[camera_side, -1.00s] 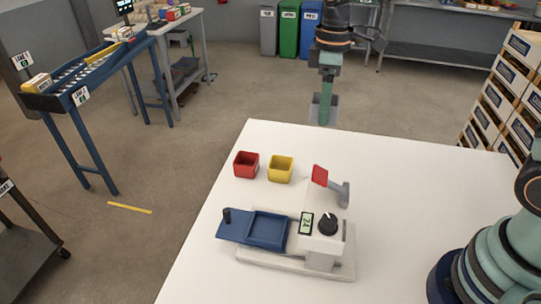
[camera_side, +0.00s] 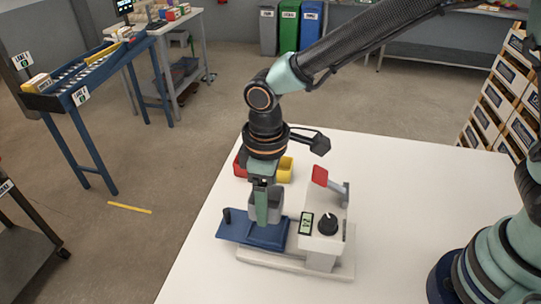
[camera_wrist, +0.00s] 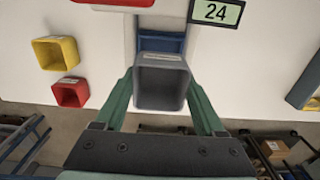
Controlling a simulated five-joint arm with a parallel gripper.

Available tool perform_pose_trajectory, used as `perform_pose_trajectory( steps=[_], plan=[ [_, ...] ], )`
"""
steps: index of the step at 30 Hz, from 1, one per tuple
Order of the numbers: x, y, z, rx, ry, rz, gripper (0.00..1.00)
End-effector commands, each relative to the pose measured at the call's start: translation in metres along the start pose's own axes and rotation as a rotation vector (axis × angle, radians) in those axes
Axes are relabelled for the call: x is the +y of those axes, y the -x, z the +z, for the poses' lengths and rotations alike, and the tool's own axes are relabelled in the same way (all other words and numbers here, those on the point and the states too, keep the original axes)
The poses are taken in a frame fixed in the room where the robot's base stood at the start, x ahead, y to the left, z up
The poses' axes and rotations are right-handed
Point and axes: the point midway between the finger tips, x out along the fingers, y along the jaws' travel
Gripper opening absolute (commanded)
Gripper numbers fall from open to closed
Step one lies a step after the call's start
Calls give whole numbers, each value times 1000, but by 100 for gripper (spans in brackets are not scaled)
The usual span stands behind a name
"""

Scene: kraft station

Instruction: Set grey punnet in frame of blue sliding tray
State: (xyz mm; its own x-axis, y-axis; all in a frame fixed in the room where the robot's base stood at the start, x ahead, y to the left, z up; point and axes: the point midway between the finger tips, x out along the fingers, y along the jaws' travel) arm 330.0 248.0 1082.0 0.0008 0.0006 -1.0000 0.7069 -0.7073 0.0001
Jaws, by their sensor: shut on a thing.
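The grey punnet (camera_side: 278,203) is upright between the green fingers of my gripper (camera_side: 263,208), which is shut on it. In the wrist view the punnet (camera_wrist: 160,62) is open and empty, with my gripper (camera_wrist: 160,88) holding its two sides. The blue sliding tray (camera_side: 236,228) is pulled out to the left of the white machine. The punnet is over the tray's square frame, and my finger hides part of both. In the wrist view a strip of the blue tray (camera_wrist: 160,43) shows beyond the punnet. I cannot tell whether the punnet touches the tray.
The white machine (camera_side: 322,241) has a dark knob, a display reading 24 and a red-tipped lever (camera_side: 320,176). A red punnet (camera_wrist: 71,93) and a yellow punnet (camera_wrist: 56,53) stand close by behind the tray. The white table (camera_side: 410,200) is clear to the right.

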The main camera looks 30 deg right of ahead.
Motion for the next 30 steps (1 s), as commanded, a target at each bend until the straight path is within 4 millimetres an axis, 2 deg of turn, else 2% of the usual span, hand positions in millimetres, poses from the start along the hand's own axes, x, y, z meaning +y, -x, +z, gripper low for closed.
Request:
perform_pose_trajectory(
  steps=[15,30],
  plan=[
    [1,-42,1,-3,0,0,18],
    [1,-49,0,-1,0,0,18]
  ],
)
